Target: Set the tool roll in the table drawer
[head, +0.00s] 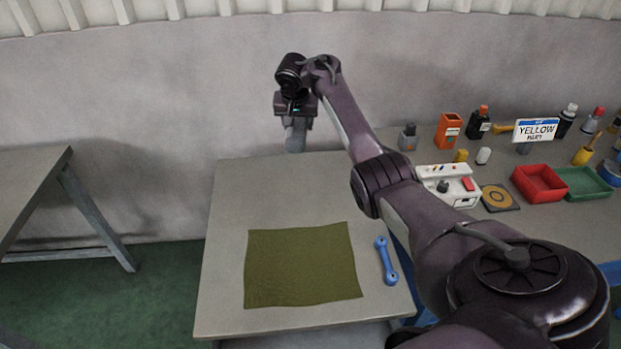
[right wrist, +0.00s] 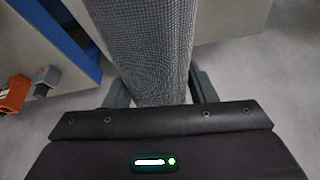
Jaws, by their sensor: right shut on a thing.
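My right gripper (head: 296,122) is raised over the back edge of the small table (head: 225,290), near the wall. It is shut on a grey woven roll, seemingly the tool roll (right wrist: 150,45), which sits between both fingers (right wrist: 160,92) in the right wrist view. In the head view the roll (head: 296,138) hangs below the gripper, apart from the tabletop as far as I can tell. No open drawer shows; the space under the table's front edge is mostly hidden. My left gripper is not in view.
A workbench (head: 540,225) at right carries a red tray (head: 539,184), a green tray (head: 582,184), a white device (head: 448,184) and several bottles. Another table (head: 30,185) stands at left.

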